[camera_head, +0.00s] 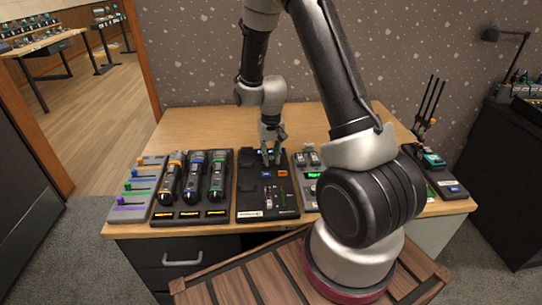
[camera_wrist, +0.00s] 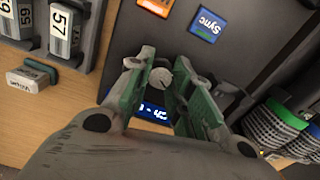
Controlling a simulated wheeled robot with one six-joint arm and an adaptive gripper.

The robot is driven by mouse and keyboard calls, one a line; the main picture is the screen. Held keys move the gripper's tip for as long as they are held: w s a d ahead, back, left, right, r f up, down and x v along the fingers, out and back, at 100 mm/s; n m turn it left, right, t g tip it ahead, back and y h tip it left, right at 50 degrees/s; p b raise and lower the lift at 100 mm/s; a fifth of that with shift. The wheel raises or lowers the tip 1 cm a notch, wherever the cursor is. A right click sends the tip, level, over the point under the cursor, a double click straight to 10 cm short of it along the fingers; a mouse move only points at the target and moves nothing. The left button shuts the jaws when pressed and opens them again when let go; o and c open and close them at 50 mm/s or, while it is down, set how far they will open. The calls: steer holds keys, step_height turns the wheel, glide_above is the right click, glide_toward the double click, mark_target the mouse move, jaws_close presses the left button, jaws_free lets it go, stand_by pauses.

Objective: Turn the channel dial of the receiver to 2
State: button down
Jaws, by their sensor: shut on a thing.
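The receiver is a black panel (camera_head: 245,201) in the middle of the table, with blue and orange buttons; it also shows in the wrist view (camera_wrist: 240,60). The channel dial (camera_wrist: 161,77) is a small, round, pale grey knob in the wrist view, between my fingertips. My gripper (camera_head: 271,159) reaches down to the far part of the receiver, and its green-padded fingers (camera_wrist: 161,84) are shut on the dial. A blue lit display (camera_wrist: 154,110) lies beside the dial; its text starts with "Ch", but the number is partly hidden. The gripper hides the dial in the head view.
A blue Sync button (camera_wrist: 209,24) and an orange button (camera_wrist: 154,6) are near the fingers. Handheld microphones (camera_head: 195,180) in a black tray stand left of the receiver, with colored faders (camera_head: 138,185) farther left. Numbered packs (camera_wrist: 65,29) stand close on the other side.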

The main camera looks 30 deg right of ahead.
mark_target(271, 157)
steer(key=shift+m, duration=2.2)
steer(key=c, duration=1.2)
jaws_free()
steer(key=shift+c, duration=0.2)
steer(key=shift+r, duration=0.1)
step_height(271, 157, up, 12)
